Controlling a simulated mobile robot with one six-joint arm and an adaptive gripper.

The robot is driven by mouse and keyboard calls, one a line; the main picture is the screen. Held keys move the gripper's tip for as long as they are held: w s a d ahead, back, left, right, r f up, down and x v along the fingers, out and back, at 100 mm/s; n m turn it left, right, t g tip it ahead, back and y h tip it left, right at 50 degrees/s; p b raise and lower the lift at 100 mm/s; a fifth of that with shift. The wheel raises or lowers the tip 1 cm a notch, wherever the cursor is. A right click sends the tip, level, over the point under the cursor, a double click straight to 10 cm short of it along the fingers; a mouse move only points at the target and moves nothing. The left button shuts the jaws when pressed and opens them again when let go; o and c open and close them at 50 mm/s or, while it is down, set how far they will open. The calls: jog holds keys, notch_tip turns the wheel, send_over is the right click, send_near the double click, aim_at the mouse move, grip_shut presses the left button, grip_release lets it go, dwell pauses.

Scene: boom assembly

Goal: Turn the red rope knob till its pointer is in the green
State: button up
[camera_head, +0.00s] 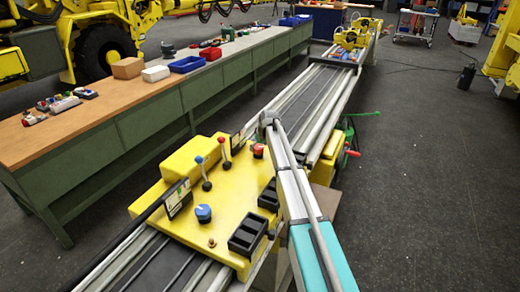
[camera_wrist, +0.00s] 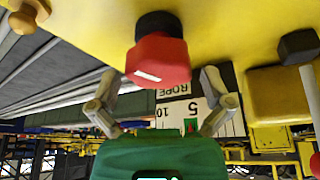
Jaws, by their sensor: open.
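The red rope knob (camera_wrist: 158,60) is large in the wrist view, on a black base against the yellow console, with a white pointer line on its face. In the head view the knob (camera_head: 258,150) is a small red spot near the console's far edge. My gripper (camera_wrist: 159,76) is open, with one finger on each side of the knob and a gap on both sides. A ROPE scale plate (camera_wrist: 172,105) with 10 and 5 shows upside down behind it. A small green patch shows on the plate, partly covered. I cannot tell whether the pointer lines up with it.
On the yellow console (camera_head: 230,190) stand a blue-topped lever (camera_head: 204,172), a red-topped lever (camera_head: 224,152), a blue knob (camera_head: 203,213) and black boxes (camera_head: 248,235). A long workbench (camera_head: 130,100) with boxes and trays stands left. The floor on the right is mostly clear.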

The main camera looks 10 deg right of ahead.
jog(key=c, duration=0.9)
jog(key=shift+m, duration=0.3)
jog(key=shift+m+h, duration=0.8)
jog(key=shift+m, duration=0.9)
jog(key=o, duration=0.9)
